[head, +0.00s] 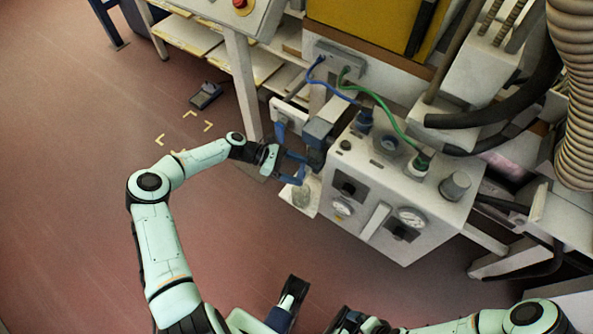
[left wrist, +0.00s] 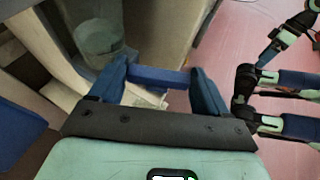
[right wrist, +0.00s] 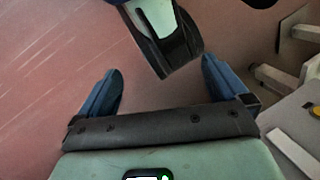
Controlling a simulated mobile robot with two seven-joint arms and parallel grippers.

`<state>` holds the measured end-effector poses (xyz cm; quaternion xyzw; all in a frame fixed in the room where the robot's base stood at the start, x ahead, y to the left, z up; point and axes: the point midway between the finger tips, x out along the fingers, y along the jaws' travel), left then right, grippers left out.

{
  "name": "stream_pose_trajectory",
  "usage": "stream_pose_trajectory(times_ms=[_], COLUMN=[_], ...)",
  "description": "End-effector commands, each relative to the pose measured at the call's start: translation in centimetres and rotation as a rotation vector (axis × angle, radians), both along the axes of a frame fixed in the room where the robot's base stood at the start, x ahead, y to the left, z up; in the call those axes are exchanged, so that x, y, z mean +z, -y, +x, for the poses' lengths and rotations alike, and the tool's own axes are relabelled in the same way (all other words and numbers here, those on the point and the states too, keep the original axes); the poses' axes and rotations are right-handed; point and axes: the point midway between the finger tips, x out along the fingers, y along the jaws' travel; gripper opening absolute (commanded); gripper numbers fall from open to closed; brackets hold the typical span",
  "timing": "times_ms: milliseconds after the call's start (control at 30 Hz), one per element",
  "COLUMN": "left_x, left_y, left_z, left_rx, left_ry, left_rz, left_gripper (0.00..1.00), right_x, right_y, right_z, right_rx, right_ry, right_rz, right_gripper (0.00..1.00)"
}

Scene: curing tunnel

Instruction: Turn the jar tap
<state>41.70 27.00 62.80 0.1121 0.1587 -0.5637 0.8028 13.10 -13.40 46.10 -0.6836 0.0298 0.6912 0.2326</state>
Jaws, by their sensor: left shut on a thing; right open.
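The tap's blue handle (left wrist: 160,77) spans the gap between the two fingers of my left gripper (left wrist: 158,72) in the left wrist view. The gripper is shut on it. In the head view my left gripper (head: 300,170) is at the left side of the grey machine, and its fingers partly hide the handle.
The grey machine (head: 382,215) carries gauges, knobs and blue and green hoses. A control box with a red button (head: 240,3) stands at the top. A dark device (head: 205,95) lies on the reddish floor, which is largely clear at left.

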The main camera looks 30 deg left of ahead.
Motion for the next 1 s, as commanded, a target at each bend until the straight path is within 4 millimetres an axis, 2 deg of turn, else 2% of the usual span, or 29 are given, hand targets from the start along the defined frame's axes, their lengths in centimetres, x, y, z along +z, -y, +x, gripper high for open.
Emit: stream_pose_trajectory(times_ms=[300, 767, 800, 867, 1000], left_x=[-0.1, -0.1, -0.1, -0.1, -0.1], left_y=[-0.1, -0.1, -0.1, -0.1, -0.1], left_z=[0.3, 0.3, 0.3, 0.3, 0.3], left_rx=[-0.094, -0.108, -0.108, -0.108, -0.106], left_ry=[0.004, 0.003, 0.003, 0.002, 0.002], left_rz=[0.006, 0.007, 0.007, 0.006, 0.005], left_gripper=[0.46, 0.46, 0.8, 0.99, 1.0], right_x=[-1.3, -1.4, -1.4, -1.4, -1.4], right_y=[0.7, 0.8, 0.8, 0.8, 0.8], right_z=[1.6, 1.8, 1.8, 1.8, 1.8], right_rx=[-0.019, -0.02, -0.02, -0.02, -0.02], right_ry=[0.042, 0.048, 0.048, 0.048, 0.047], right_rz=[-0.02, -0.023, -0.023, -0.023, -0.023], right_gripper=[1.0, 1.0, 1.0, 1.0, 1.0])
